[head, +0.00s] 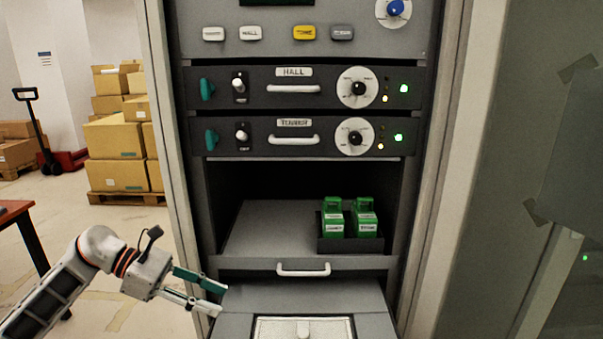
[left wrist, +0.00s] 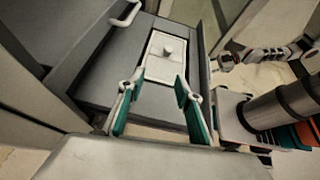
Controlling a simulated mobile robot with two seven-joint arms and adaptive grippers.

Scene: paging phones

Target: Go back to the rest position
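My left gripper (head: 221,299) is in front of the lower left of the equipment cabinet, beside the left edge of the low shelf (head: 370,294). Its two teal-lined fingers are apart with nothing between them. In the left wrist view the left gripper (left wrist: 156,92) also shows spread and empty, with the light panel with a round knob (left wrist: 163,58) beyond the fingertips. White and dark arm parts, which seem to belong to my right arm, show at the upper right of the left wrist view. Right fingers cannot be made out, and the right arm is absent from the head view.
Two dark units labelled HALL (head: 220,88) and, less legibly, another (head: 220,135) sit above. A table (head: 15,210) stands left.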

